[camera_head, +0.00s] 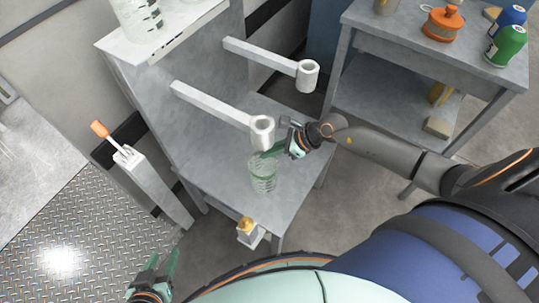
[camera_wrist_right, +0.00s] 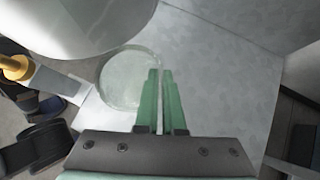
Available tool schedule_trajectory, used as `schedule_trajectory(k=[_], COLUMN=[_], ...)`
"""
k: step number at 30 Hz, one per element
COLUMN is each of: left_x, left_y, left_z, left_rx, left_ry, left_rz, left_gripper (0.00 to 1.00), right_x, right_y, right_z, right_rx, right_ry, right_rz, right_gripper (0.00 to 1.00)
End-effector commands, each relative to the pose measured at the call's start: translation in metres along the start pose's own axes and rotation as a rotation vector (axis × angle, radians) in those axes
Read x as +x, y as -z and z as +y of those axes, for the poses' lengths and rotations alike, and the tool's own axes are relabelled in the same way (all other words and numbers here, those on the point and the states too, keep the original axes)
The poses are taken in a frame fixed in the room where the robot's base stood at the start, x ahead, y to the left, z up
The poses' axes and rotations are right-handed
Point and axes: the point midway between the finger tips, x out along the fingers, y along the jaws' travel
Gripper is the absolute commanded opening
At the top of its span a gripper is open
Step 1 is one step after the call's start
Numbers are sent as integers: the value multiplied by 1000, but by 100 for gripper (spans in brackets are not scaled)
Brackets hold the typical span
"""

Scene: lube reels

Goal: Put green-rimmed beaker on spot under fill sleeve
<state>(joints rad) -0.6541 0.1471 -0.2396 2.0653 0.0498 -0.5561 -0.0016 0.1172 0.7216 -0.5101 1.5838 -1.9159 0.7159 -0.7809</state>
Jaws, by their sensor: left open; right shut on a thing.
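A clear beaker (camera_head: 263,177) with a greenish rim is below the near white fill sleeve (camera_head: 262,133) of the grey bench. My right gripper (camera_head: 277,151) reaches in from the right and is shut on the beaker's rim. In the right wrist view its green fingers (camera_wrist_right: 160,98) meet at the edge of the round glass beaker (camera_wrist_right: 122,82), and the sleeve (camera_wrist_right: 75,20) looms large above. I cannot tell whether the beaker's base touches the bench, and no spot mark shows beneath it. My left gripper (camera_head: 156,266) is open and empty at the lower left, away from the bench.
A second sleeve (camera_head: 308,76) juts out farther back. Another beaker (camera_head: 138,17) stands on the upper shelf (camera_head: 185,32). A post with an orange-handled lever (camera_head: 100,130) stands left. A yellow-topped fitting (camera_head: 246,226) is at the bench front. A side table (camera_head: 400,35) holds bottles and an orange pot.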

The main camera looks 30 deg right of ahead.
Motion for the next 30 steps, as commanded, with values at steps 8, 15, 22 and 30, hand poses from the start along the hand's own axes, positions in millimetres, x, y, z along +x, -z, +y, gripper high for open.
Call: schedule_trajectory(k=[8, 15, 22, 30], left_x=[2, 2, 2, 1], left_y=[-8, -10, -9, -5], left_z=[-2, -2, -3, -3], left_rx=[1, 0, 0, 1], left_ry=[4, 4, 4, 5], left_rz=[-11, -13, -10, -4], left_gripper=[50, 50, 50, 50], right_x=[12, 13, 13, 8], right_y=[13, 14, 14, 13], right_z=[0, 0, 0, 0], right_rx=[1, 1, 1, 1], right_ry=[0, 0, 0, 1], right_rz=[0, 0, 0, 1], right_gripper=[0, 17, 37, 37])
